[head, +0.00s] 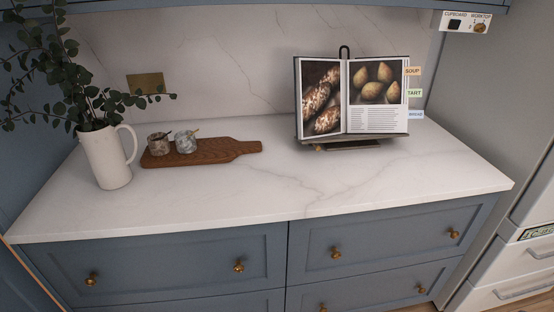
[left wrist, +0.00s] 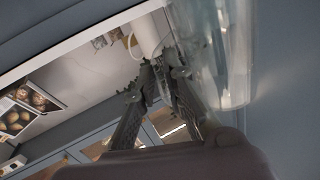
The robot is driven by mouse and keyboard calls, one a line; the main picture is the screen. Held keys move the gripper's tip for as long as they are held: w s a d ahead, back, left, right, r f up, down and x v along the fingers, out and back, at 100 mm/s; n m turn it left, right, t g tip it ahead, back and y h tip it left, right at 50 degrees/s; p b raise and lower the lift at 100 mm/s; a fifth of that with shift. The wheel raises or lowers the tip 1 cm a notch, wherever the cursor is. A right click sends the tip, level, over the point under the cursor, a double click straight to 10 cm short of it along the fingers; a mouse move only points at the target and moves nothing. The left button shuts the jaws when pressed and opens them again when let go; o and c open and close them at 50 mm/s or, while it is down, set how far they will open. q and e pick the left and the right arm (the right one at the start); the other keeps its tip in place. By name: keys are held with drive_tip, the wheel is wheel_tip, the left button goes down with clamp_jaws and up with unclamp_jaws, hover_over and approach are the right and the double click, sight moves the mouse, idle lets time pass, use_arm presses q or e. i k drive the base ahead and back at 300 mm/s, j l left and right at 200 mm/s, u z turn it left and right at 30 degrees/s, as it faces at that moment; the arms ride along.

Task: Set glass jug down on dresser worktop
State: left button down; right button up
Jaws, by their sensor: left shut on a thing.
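The dresser worktop (head: 260,195) is a white marble slab above blue-grey drawers. The clear glass jug (left wrist: 228,50) shows at the upper right of the left wrist view, partly cut off by the frame edge. My left gripper (left wrist: 163,68) is shut on the glass jug, with its dark fingers against the near side of the glass. The exact grip spot is hard to make out. Neither gripper nor the glass jug shows in the head view, and my right gripper is in no view.
A white pitcher (head: 106,160) with leafy stems stands at the worktop's left. Beside it a wooden board (head: 218,151) carries two small marbled pots (head: 186,142). An open cookbook (head: 375,95) on a stand is at the back right. The worktop's front middle and right are clear.

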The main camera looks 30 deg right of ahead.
sight(338, 180)
drive_tip(key=l, duration=0.55)
drive_tip(key=k+l, duration=0.15)
drive_tip(key=l, duration=0.9)
drive_tip(key=k+l, duration=0.15)
drive_tip(key=l, duration=0.95)
drive_tip(key=k+l+u, duration=0.1)
drive_tip(key=l, duration=0.45)
drive_tip(key=k+l, duration=0.15)
drive_tip(key=l, duration=0.35)
drive_tip(key=k+l, duration=0.1)
drive_tip(key=l, duration=0.45)
